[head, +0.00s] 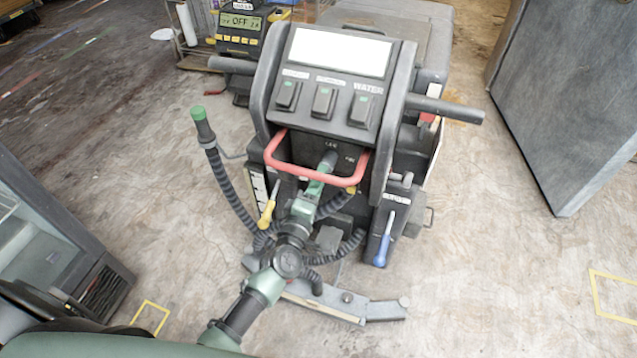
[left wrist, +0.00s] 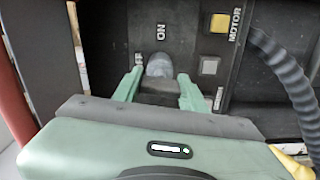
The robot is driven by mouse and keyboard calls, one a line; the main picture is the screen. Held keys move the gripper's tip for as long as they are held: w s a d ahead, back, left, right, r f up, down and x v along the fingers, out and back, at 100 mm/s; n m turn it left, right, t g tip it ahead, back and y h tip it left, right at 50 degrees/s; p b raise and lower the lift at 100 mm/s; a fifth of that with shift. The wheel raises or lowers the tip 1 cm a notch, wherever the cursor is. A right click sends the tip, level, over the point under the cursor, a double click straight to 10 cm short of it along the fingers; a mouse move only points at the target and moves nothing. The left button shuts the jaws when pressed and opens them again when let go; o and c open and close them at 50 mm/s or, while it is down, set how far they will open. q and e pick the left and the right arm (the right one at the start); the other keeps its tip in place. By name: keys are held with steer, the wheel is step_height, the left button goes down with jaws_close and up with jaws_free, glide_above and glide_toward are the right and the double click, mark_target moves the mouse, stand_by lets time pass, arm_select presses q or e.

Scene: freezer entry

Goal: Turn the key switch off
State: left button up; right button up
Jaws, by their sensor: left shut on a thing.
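The key switch (head: 328,161) is a grey knob on the dark lower panel of a floor machine, behind a red U-shaped bar. In the left wrist view the key switch (left wrist: 160,66) stands between my fingers, with ON printed above it and OFF to its left. My left gripper (head: 320,172) reaches up to it past the red bar (head: 345,181). The left gripper's green fingers (left wrist: 159,88) are shut on the key switch, one on each side. Its lower part is hidden by the gripper, and I cannot tell which label it points to. My right gripper is not in view.
A yellow MOTOR button (left wrist: 218,23) and a ribbed hose (left wrist: 285,75) are right of the switch in the wrist view. Three rocker switches (head: 323,102) sit above. A green-tipped hose handle (head: 202,123) is at left. Concrete floor (head: 500,270) is clear at right.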

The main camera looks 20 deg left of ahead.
arm_select(q)
steer(key=shift+f+n, duration=0.1)
steer(key=shift+n, duration=0.6)
steer(key=o, duration=1.4)
steer(key=s, duration=0.8)
steer(key=shift+a+b, duration=0.15)
steer(key=shift+b, duration=0.25)
